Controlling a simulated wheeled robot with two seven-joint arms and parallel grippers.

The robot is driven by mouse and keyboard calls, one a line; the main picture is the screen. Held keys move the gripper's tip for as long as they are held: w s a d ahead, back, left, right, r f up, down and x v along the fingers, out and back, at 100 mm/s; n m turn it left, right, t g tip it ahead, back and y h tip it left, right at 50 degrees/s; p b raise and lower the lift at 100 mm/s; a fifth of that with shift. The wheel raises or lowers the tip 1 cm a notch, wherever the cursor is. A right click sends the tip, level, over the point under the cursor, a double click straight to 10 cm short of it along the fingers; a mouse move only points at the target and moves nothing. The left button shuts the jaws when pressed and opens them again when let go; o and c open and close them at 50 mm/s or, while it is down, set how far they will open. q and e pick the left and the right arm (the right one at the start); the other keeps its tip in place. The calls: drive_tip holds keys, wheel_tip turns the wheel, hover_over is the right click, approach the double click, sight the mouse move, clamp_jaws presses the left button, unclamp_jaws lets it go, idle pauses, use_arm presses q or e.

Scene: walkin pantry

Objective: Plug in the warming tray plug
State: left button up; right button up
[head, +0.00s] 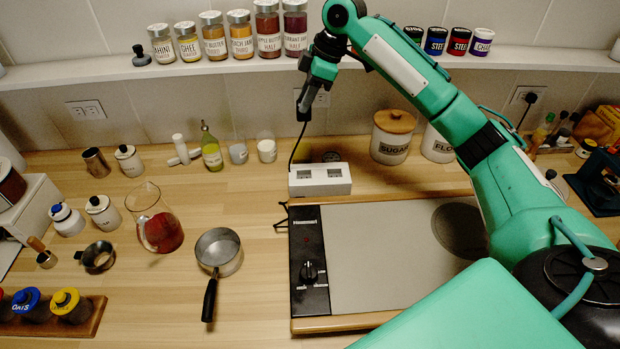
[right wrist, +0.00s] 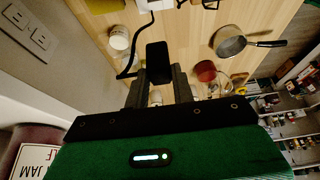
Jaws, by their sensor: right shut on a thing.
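My right gripper (head: 307,98) points down in front of the wall, above the white outlet box (head: 320,188). It is shut on a black plug (head: 303,114), which also shows between the fingertips in the right wrist view (right wrist: 157,58). The plug's black cord (head: 293,150) hangs down toward the outlet box and the tray's rear left corner. The plug is in the air, apart from the outlet box. The warming tray (head: 400,244) has a grey top and a black control panel with a knob (head: 312,272). My left gripper is not in view.
A shelf of jars (head: 268,30) runs above the gripper. A double wall outlet (head: 88,110) is at left; another at right holds a black plug (head: 530,97). A sugar canister (head: 392,137), oil bottle (head: 211,152), jug (head: 156,218) and saucepan (head: 219,252) stand on the counter.

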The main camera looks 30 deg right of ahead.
drive_tip(key=shift+f, duration=0.2)
wheel_tip(320, 180, down, 16)
drive_tip(key=p, duration=0.3)
drive_tip(key=shift+a+r, duration=0.1)
drive_tip(key=shift+r, duration=0.05)
wheel_tip(320, 180, down, 4)
drive_tip(key=shift+r+p, duration=0.1)
drive_tip(key=shift+p, duration=0.55)
drive_tip(key=o, duration=0.6)
drive_tip(key=shift+f, duration=0.2)
drive_tip(key=shift+c, duration=0.2)
drive_tip(key=o, duration=0.4)
drive_tip(key=shift+r, duration=0.15)
